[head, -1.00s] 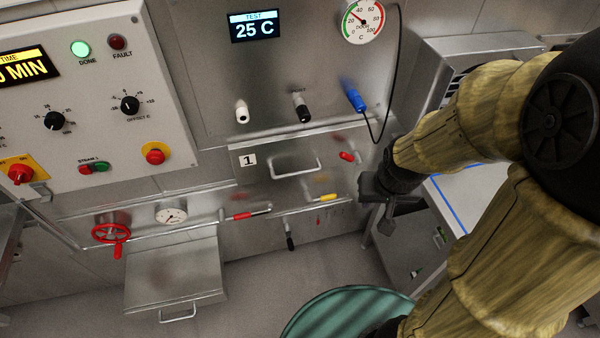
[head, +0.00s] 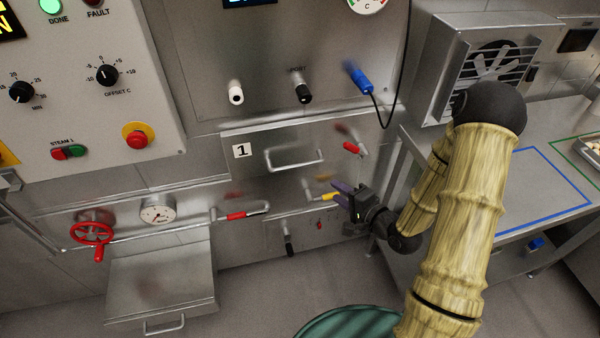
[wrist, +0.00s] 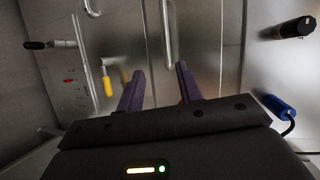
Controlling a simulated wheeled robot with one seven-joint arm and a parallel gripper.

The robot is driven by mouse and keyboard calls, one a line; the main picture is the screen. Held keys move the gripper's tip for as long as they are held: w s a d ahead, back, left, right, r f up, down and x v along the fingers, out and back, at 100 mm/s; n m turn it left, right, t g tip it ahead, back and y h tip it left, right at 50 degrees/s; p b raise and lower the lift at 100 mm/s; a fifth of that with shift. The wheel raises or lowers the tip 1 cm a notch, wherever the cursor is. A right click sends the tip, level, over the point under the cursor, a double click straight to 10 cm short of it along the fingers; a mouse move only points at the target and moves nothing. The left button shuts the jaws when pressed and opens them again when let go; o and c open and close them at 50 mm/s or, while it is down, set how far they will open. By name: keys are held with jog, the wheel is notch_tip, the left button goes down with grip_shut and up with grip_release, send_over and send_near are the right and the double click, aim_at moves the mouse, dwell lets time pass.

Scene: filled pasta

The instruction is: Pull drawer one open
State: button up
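Drawer one is the metal front (head: 258,170) marked with a "1" label (head: 241,151) in the head view. It looks shut, flush with the panel. Its bar handle (head: 293,166) is bare. My gripper (head: 339,193) is to the right of and below the handle, apart from it, with purple fingers pointing left toward the panel. In the wrist view the handle (wrist: 168,35) stands beyond the fingers. The fingers (wrist: 160,83) are spread open with nothing between them.
A yellow-handled lever (head: 329,196) is close beside my fingers, and a red-handled one (head: 354,149) is above. A blue plug (head: 361,81) with a black cable hangs higher up. A bench (head: 520,200) stands at right. A green round container (head: 350,322) is below.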

aim_at(300, 165)
jog(key=shift+s+a+m+y, duration=0.1)
jog(key=shift+m+y, duration=0.3)
jog(key=shift+m, duration=0.1)
jog(key=shift+a, duration=0.1)
jog(key=x, duration=1.7)
jog(key=shift+w+r+p, duration=0.2)
jog(key=shift+w+p, duration=0.1)
jog(key=shift+p, duration=0.1)
grip_shut()
